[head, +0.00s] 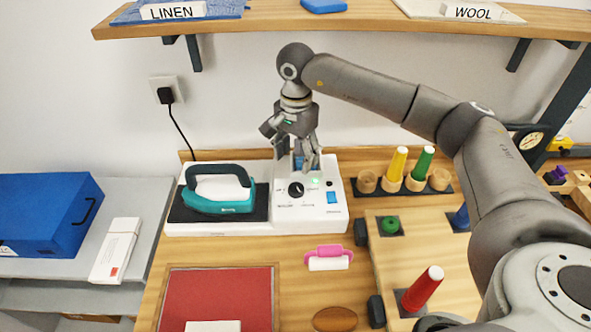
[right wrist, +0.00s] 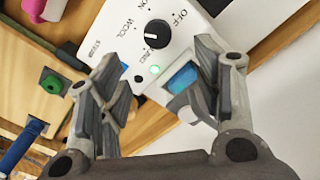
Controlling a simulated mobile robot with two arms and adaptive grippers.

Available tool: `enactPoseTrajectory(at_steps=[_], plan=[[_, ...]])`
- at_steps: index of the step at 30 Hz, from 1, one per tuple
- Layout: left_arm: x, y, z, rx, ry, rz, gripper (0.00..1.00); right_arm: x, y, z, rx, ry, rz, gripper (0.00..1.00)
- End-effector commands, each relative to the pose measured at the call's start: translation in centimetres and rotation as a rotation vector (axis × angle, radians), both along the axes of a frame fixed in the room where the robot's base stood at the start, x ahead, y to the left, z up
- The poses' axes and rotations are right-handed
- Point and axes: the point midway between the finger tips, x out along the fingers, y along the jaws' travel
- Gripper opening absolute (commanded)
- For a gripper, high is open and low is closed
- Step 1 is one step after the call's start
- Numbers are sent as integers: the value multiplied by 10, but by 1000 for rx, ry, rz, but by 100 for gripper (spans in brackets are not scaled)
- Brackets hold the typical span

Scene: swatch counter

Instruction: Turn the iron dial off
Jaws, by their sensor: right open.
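The iron dial (head: 296,190) is a round black knob on the white iron station (head: 230,228). In the right wrist view the dial (right wrist: 157,33) shows a white mark toward the WOOL and LINEN side, away from the OFF label (right wrist: 180,20). A green light (head: 315,182) glows beside it. A teal iron (head: 222,205) rests on the black pad at the station's left. My right gripper (head: 299,165) is open and empty, pointing down just behind the dial, apart from it. Its fingers also show in the right wrist view (right wrist: 160,95). My left gripper is out of view.
Thread cones (head: 397,163) stand in a rack right of the station. A pink-handled roller (head: 328,257) and a red panel (head: 220,292) lie in front. A shelf (head: 270,22) hangs above at the back. A blue box (head: 45,212) sits at left.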

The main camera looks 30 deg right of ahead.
Motion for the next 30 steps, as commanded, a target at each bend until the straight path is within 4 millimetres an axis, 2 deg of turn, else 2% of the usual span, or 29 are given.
enactPoseTrajectory(at_steps=[3,6,11,16,22,30], plan=[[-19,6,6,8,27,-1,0,-1,0,-14,-1,6,-1,60],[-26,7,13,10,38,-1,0,-2,0,-31,0,8,-2,60],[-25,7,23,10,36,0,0,-2,0,-62,0,7,0,60],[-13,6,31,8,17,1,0,-1,0,-88,0,4,-1,60],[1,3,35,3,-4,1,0,-1,1,-103,0,2,1,60],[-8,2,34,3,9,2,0,-1,0,-105,-1,2,0,60]])
